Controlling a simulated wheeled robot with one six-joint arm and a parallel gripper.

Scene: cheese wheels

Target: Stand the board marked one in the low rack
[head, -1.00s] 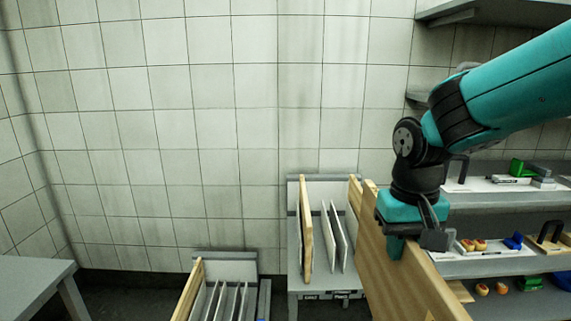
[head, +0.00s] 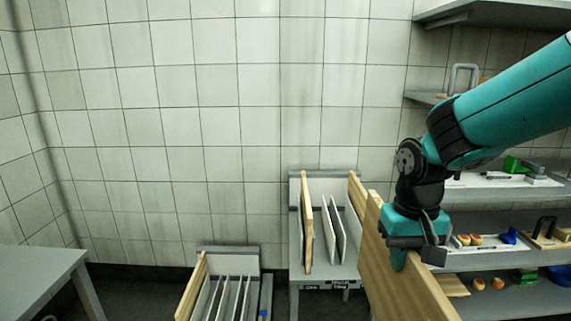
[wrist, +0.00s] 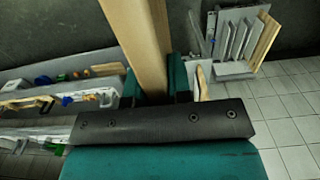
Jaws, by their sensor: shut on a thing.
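My gripper (head: 398,262) is shut on a large wooden board (head: 400,285), holding it upright by its top edge at the right of centre in the head view. No number on this board is readable. In the wrist view the board (wrist: 137,40) runs up and away between the fingers (wrist: 153,88). The low rack (head: 230,256) stands near the floor at lower left of the head view, with a wooden board (head: 192,288) at its left side and several thin grey dividers. A rack with boards also shows at upper right in the wrist view (wrist: 240,65).
A taller rack (head: 322,272) stands between the low rack and my gripper, holding wooden boards (head: 306,235) and pale dividers. Shelves (head: 500,262) with small tools and food line the right. A grey table (head: 40,268) is at far left. Some floor shows between table and low rack.

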